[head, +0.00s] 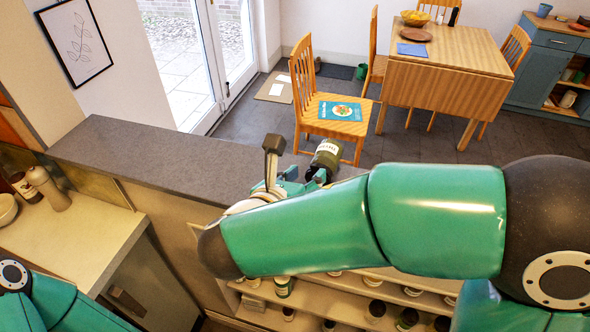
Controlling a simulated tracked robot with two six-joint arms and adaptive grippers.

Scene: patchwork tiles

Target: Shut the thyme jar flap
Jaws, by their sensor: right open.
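A dark jar with a pale label (326,155) stands near the right end of the grey countertop. Its label is too small to read for certain, and I cannot tell how its flap stands. My right arm crosses the picture from the right and hides the jar's lower part and the countertop around it. My right gripper (303,180) is open, close beside the jar at its lower left. I cannot tell whether they touch. My left gripper is out of view; only part of my left arm shows at the bottom left.
The grey countertop (150,155) is bare to the left. Shelves (330,300) with several jars lie below my right arm. A lower cream worktop (65,240) with containers is at left. A wooden chair (335,112) and table (450,60) stand beyond the counter.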

